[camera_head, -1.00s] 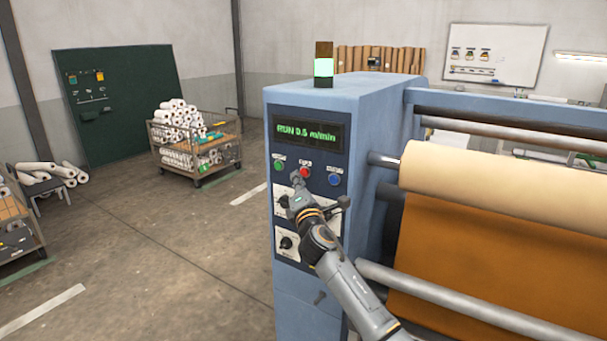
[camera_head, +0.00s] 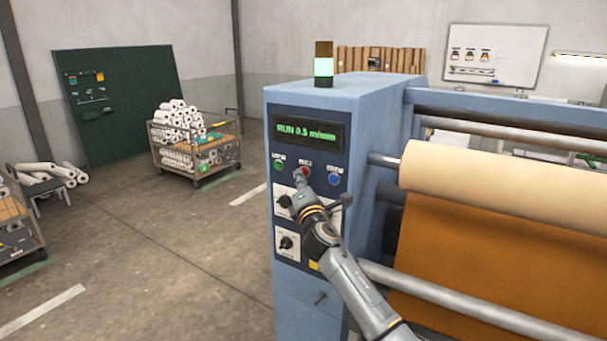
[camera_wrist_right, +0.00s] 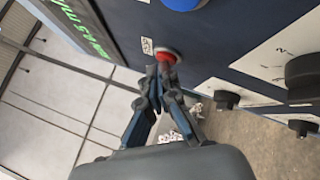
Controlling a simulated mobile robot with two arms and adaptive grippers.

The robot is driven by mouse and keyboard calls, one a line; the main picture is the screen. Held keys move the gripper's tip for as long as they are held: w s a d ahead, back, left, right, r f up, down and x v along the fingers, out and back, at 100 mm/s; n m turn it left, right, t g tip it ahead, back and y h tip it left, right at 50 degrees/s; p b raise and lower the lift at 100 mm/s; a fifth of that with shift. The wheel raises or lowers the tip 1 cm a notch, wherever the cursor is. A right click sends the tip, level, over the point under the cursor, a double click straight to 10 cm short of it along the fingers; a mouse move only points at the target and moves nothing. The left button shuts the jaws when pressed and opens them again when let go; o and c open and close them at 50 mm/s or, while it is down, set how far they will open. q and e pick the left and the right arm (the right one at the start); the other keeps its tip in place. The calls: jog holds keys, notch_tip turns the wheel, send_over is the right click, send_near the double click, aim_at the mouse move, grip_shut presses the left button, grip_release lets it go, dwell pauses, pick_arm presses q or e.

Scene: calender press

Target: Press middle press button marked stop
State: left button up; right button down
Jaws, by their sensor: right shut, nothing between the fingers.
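The red middle button (camera_head: 305,171) sits between a green button (camera_head: 279,165) and a blue button (camera_head: 334,179) on the press panel, below the display (camera_head: 308,134), which reads RUN 0.5 m/min. My right gripper (camera_head: 301,178) is shut and empty, with its fingertips at the red button and partly covering it. In the right wrist view the shut fingertips (camera_wrist_right: 162,68) are right at the red button (camera_wrist_right: 167,56); I cannot tell whether they touch it. The small label beside the button is not readable. My left gripper is not in view.
Black rotary knobs (camera_head: 286,243) sit on white plates below the buttons. The green light (camera_head: 323,68) on top of the press is lit. Rollers with tan sheet (camera_head: 490,190) are to the right. A cart of white rolls (camera_head: 195,150) stands at the back left; the floor between is clear.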

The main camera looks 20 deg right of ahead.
jog(key=shift+w+d, duration=0.1)
jog(key=shift+d, duration=0.05)
dwell(0.3)
jog(key=shift+s+a, duration=0.5)
jog(key=shift+a, duration=0.1)
jog(key=shift+a+p, duration=0.1)
jog(key=shift+p, duration=0.2)
jog(key=shift+s+a+p, duration=0.35)
jog(key=shift+s+a, duration=0.45)
jog(key=shift+a, duration=0.15)
jog(key=shift+s+a+p, duration=0.3)
jog(key=shift+s+a, duration=0.45)
jog(key=shift+a, duration=0.2)
jog(key=shift+f, duration=0.1)
